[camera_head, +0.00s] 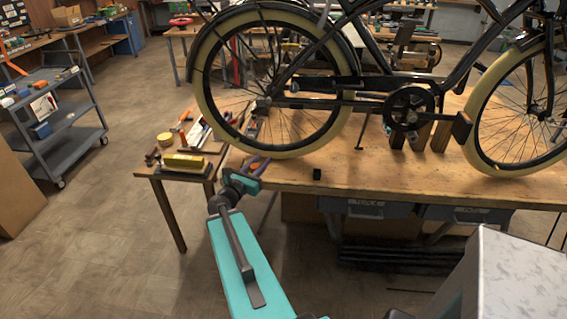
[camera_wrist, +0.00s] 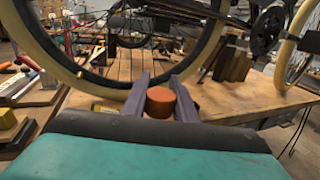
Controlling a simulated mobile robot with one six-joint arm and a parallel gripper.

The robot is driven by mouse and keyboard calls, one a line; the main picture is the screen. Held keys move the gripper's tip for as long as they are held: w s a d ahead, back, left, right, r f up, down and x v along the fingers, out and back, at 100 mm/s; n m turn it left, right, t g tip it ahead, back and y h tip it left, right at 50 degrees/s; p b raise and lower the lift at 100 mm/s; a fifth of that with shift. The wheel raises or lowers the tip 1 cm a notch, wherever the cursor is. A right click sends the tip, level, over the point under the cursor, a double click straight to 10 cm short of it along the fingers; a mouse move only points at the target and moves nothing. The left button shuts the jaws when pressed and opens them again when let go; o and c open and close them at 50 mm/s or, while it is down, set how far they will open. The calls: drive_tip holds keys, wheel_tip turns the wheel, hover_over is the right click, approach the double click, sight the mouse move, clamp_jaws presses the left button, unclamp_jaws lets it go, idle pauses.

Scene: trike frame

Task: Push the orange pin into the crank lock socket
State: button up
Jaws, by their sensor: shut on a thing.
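My gripper (camera_head: 258,163) is at the left front corner of the workbench, below the rear wheel of the bicycle. In the wrist view my gripper (camera_wrist: 161,80) has its two purple fingers on either side of the orange pin (camera_wrist: 160,101). It is shut on the pin, whose round end shows between the fingers. The pin's far end is hidden. The crank (camera_head: 408,108) is well to the right of my gripper, in the middle of the bicycle frame. It also shows at the upper right of the wrist view (camera_wrist: 268,31). I cannot make out the lock socket itself.
The bicycle's rear wheel (camera_head: 206,80) stands just beyond my gripper. Wooden blocks (camera_head: 441,136) stand on the workbench (camera_head: 360,170) under the crank. A small black block (camera_head: 317,174) lies at its front edge. A side table with tools (camera_head: 184,162) is at the left.

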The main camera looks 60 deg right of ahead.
drive_tip(key=w+a+r+n+t+y+b, duration=0.1)
drive_tip(key=w+a+n+t, duration=0.15)
drive_tip(key=w+a, duration=0.9)
drive_tip(key=w+a+n+t, duration=0.1)
drive_tip(key=w+a+t, duration=0.2)
drive_tip(key=w+a, duration=0.8)
drive_tip(key=a+n+t+y+b, duration=0.1)
drive_tip(key=a+t, duration=0.4)
drive_tip(key=a, duration=2.8)
drive_tip(key=r+n+y, duration=0.1)
drive_tip(key=n, duration=0.1)
drive_tip(key=shift+w+a+n+y, duration=0.35)
drive_tip(key=shift+y, duration=0.05)
drive_tip(key=shift+d, duration=0.1)
